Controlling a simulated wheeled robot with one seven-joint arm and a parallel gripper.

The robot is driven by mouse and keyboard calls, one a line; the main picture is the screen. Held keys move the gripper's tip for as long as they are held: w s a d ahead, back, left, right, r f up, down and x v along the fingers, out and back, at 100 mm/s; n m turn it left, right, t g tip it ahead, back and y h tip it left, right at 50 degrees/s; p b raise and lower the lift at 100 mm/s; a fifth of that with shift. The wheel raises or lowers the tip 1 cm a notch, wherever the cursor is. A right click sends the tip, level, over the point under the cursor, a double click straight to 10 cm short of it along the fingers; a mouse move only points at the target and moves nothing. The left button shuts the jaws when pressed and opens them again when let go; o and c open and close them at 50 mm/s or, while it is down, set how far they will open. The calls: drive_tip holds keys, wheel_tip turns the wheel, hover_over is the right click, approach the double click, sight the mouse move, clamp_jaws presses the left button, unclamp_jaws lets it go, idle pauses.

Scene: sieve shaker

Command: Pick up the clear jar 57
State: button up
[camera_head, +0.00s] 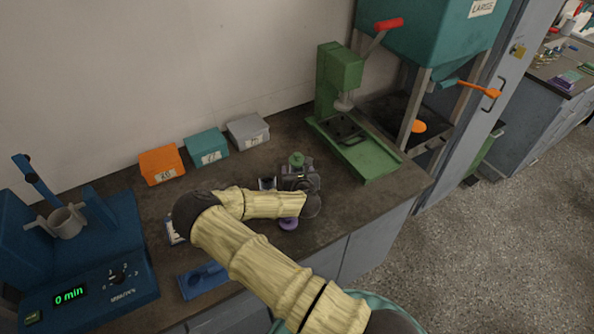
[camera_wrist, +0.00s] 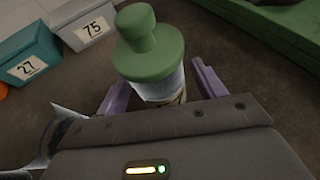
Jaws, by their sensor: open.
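A clear jar (camera_wrist: 160,91) with a stepped green lid (camera_wrist: 148,45) stands upright on the dark bench, between my fingers in the wrist view. Its label is mostly hidden, so I cannot read a number. In the head view only its green lid (camera_head: 297,159) shows, just beyond my gripper (camera_head: 298,182). In the wrist view the two purple fingers of my gripper (camera_wrist: 161,88) are open, one on each side of the jar. I see no clear grip on it.
Orange (camera_head: 162,165), teal (camera_head: 206,147) and grey (camera_head: 248,131) boxes line the wall. A green press (camera_head: 340,85) stands right of the jar. A small container (camera_head: 267,183) is close left of my gripper. A purple-topped item (camera_head: 289,223) sits below my wrist. A blue machine (camera_head: 85,260) is far left.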

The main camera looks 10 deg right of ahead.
sight(297, 155)
idle(0.4)
drive_tip(key=c, duration=1.1)
drive_tip(key=shift+c, duration=0.2)
drive_tip(key=shift+r, duration=0.1)
wheel_tip(297, 155, up, 10)
drive_tip(key=shift+f+b, duration=0.1)
drive_tip(key=shift+b, duration=0.25)
